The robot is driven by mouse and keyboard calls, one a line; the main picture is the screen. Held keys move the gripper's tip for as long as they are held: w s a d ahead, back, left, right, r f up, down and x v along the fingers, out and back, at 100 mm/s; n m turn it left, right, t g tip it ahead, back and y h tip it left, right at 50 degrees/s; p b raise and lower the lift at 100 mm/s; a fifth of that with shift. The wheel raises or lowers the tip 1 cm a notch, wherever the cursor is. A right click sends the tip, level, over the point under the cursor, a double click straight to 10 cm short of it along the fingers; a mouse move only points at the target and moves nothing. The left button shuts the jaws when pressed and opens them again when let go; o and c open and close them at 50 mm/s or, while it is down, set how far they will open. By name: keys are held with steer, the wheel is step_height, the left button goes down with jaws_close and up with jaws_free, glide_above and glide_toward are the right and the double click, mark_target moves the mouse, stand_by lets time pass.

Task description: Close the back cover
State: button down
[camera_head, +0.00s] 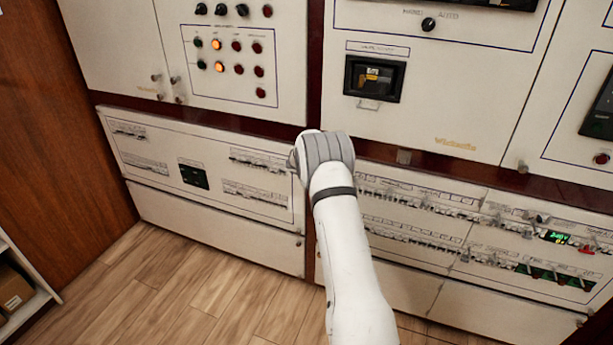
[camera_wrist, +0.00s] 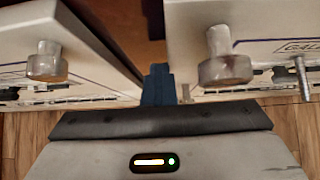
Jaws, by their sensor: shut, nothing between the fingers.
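My gripper (camera_wrist: 159,72) is shut and empty in the wrist view, its dark blue fingers together in the gap between two white panels. The left panel (camera_wrist: 72,15) and the right panel (camera_wrist: 262,18) each carry a metal knob and lie on either side of the fingers; I cannot tell whether they touch. In the head view my arm hides the fingers. It reaches to the post between the left breaker cover (camera_head: 151,170) and the right breaker cover (camera_head: 425,222). I cannot tell which panel is the back cover.
Upper white cabinet panels carry lit indicator lamps (camera_head: 217,44), a dark meter (camera_head: 374,79) and a selector knob (camera_head: 428,24). A shelf with a box (camera_head: 14,288) stands at lower left beside a wooden wall (camera_head: 50,130). The wooden floor (camera_head: 190,285) in front is clear.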

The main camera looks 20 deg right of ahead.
steer(key=s+a+r+n+t+y+b, duration=0.2)
steer(key=s+a+r+n+y, duration=0.1)
steer(key=s+a+r+n, duration=0.65)
steer(key=s+a+r+n+t+y+b, duration=0.1)
steer(key=s+a+r+n+t+y, duration=0.15)
steer(key=s+a+r+n, duration=0.6)
steer(key=s+a+r+n+g+y, duration=0.1)
steer(key=s+a+n+g, duration=0.2)
steer(key=s+n, duration=0.7)
steer(key=s+a+n+g+y, duration=0.2)
steer(key=s+a+n+g, duration=0.1)
steer(key=s+n, duration=0.65)
steer(key=s+d+f+n+h+b, duration=0.2)
steer(key=d+f+n+h+b, duration=0.2)
steer(key=d+f+n+b, duration=0.4)
steer(key=w+d+f+n+t+y+b, duration=0.5)
steer(key=w+d+f+n+t+b, duration=0.95)
steer(key=n, duration=0.45)
steer(key=w+g, duration=0.2)
steer(key=w, duration=1.2)
steer(key=shift+w+a+f, duration=0.2)
steer(key=shift+a+f, duration=0.15)
steer(key=shift+a, duration=0.05)
